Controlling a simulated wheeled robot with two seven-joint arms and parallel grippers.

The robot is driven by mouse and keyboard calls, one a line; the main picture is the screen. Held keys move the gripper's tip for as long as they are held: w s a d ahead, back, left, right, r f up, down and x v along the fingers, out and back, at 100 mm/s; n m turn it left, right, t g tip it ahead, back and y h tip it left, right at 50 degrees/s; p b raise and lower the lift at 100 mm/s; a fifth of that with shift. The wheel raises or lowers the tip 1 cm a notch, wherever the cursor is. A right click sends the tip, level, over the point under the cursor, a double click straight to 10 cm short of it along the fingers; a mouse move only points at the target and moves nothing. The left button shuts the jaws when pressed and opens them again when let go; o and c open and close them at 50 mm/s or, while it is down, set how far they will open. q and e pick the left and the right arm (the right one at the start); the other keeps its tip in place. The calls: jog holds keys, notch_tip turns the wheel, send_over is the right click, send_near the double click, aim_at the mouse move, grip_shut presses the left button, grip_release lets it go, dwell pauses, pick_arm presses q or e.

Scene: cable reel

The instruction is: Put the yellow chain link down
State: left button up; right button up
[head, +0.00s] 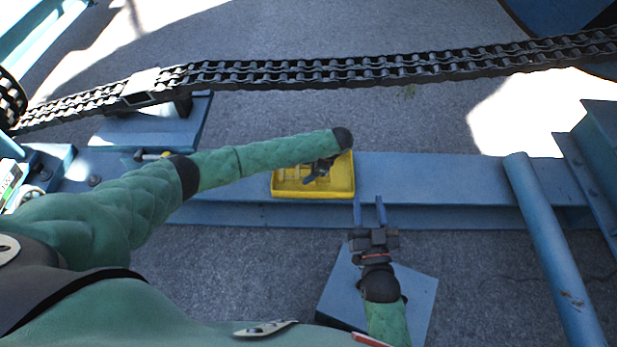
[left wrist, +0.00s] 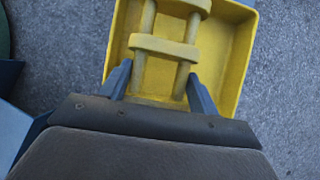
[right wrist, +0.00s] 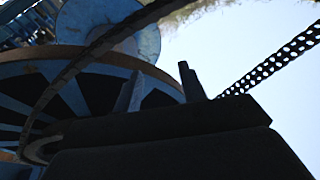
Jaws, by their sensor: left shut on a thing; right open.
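The yellow chain link (left wrist: 165,48) shows in the left wrist view, with two long bars joined by cross plates. My left gripper (left wrist: 160,84) is shut on it, one blue finger on each side. The link is over or in a yellow tray (left wrist: 232,55); I cannot tell whether it touches the bottom. In the head view the tray (head: 284,188) sits on the blue beam, and my left gripper (head: 314,178) is over it, with the link mostly hidden. My right gripper (head: 369,208) is open and empty, in front of the beam, right of the tray.
The blue beam (head: 440,180) runs across the middle, with bare room right of the tray. A dark double chain (head: 380,72) spans above it. A blue pipe (head: 552,245) slants at the right. A large blue reel (right wrist: 75,95) shows in the right wrist view.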

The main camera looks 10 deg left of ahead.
pick_arm(q)
notch_tip(320, 180, down, 4)
jog(key=shift+r+b, duration=0.1)
jog(key=shift+b, duration=0.4)
pick_arm(e)
notch_tip(320, 180, up, 11)
jog(key=s+t, duration=0.1)
jog(key=t, duration=0.3)
jog(key=shift+s+d+y, duration=0.2)
jog(key=shift+d+y, duration=0.2)
jog(key=shift+d, duration=0.05)
jog(key=shift+f, duration=0.1)
pick_arm(q)
jog(key=o, duration=1.7)
jog(key=shift+c, duration=0.2)
pick_arm(e)
jog(key=shift+w+f, duration=0.1)
